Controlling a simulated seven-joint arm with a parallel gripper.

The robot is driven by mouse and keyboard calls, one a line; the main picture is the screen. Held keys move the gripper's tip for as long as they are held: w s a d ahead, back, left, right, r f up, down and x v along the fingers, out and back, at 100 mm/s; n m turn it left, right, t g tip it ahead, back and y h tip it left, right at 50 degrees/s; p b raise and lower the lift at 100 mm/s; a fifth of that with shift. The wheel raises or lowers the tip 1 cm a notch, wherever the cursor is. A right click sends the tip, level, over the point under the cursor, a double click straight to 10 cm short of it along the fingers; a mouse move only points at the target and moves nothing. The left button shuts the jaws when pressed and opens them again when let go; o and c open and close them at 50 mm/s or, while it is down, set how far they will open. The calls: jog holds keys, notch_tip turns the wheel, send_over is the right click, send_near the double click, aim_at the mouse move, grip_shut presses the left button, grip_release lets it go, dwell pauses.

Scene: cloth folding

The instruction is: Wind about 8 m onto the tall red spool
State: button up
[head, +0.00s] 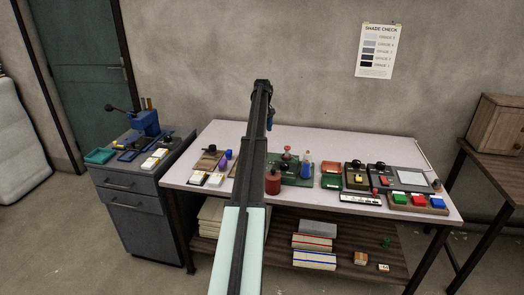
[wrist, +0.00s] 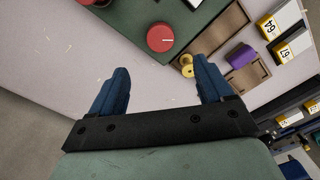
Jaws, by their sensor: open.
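A red cylinder (head: 272,183), which looks like the tall red spool, stands upright at the front of the green board (head: 297,182) on the table. In the head view my arm hides part of the table, and a bit of blue finger (head: 270,120) shows above the board. I cannot make out any thread.
A wooden tray (wrist: 215,45) with small yellow pieces (wrist: 187,66) and a purple cylinder (wrist: 240,56) lies beside the green board. Numbered white-and-yellow blocks (wrist: 288,45) are near. A red-knobbed device (head: 287,154) and blue bottle (head: 307,168) stand behind the spool. The table's back (head: 350,142) is clear.

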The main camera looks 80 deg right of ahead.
notch_tip(320, 180, down, 12)
jog(key=shift+r, duration=0.15)
dwell(0.3)
jog(key=c, duration=1)
jog(key=shift+c, duration=0.2)
